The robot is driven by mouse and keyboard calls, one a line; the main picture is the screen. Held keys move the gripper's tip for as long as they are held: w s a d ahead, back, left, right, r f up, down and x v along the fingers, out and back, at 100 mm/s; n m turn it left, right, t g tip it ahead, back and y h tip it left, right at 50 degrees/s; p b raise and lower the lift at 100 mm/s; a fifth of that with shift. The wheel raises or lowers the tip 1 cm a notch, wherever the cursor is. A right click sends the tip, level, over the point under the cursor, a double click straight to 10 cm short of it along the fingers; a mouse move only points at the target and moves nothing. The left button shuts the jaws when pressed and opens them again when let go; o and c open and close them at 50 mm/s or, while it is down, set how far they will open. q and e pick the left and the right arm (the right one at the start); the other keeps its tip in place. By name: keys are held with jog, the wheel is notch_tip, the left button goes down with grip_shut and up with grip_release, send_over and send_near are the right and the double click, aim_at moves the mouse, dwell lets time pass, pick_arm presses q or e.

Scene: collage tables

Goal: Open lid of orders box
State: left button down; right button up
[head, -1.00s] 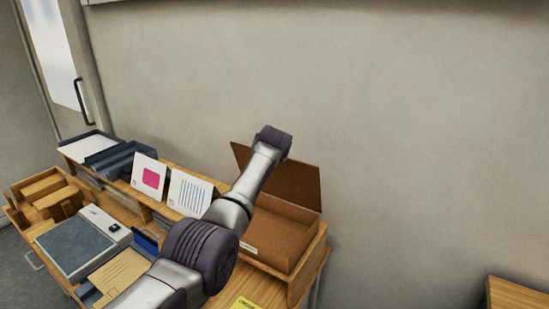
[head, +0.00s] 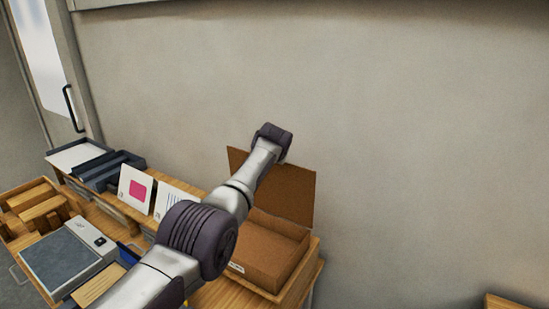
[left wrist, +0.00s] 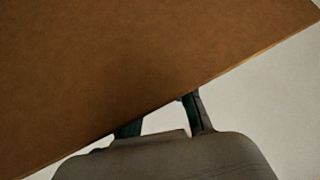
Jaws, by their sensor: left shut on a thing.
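The orders box (head: 268,250) is an open brown cardboard box at the right end of the wooden table, with a small white label on its front. Its lid (head: 292,192) stands raised at the back, close to the wall. My left arm reaches across the table to the lid, and its wrist hides part of the lid's upper edge. In the left wrist view the brown lid (left wrist: 150,65) fills the upper left. My left gripper (left wrist: 165,112) is shut at the lid's edge, its fingertips partly hidden by the lid. My right gripper is not in view.
A card with a pink square (head: 136,190) and a lined card (head: 172,202) stand left of my arm. Dark trays (head: 108,170), a scale (head: 62,262) and a wooden organiser (head: 38,208) are further left. The wall rises behind the box.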

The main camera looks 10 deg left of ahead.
pick_arm(q)
jog(key=shift+s+d+f+g, duration=0.1)
jog(key=shift+s+f+g, duration=0.05)
jog(key=shift+f, duration=0.35)
jog(key=shift+s+d+f+g, duration=0.1)
jog(key=shift+s+f+g, duration=0.05)
jog(key=shift+f, duration=0.3)
jog(key=c, duration=0.9)
grip_release()
jog(key=shift+s+r, duration=0.15)
jog(key=shift+r, duration=0.1)
jog(key=shift+s+r, duration=0.2)
jog(key=shift+r, duration=0.15)
jog(key=v, duration=1.1)
jog(key=shift+s+r, duration=0.1)
jog(key=shift+r, duration=0.15)
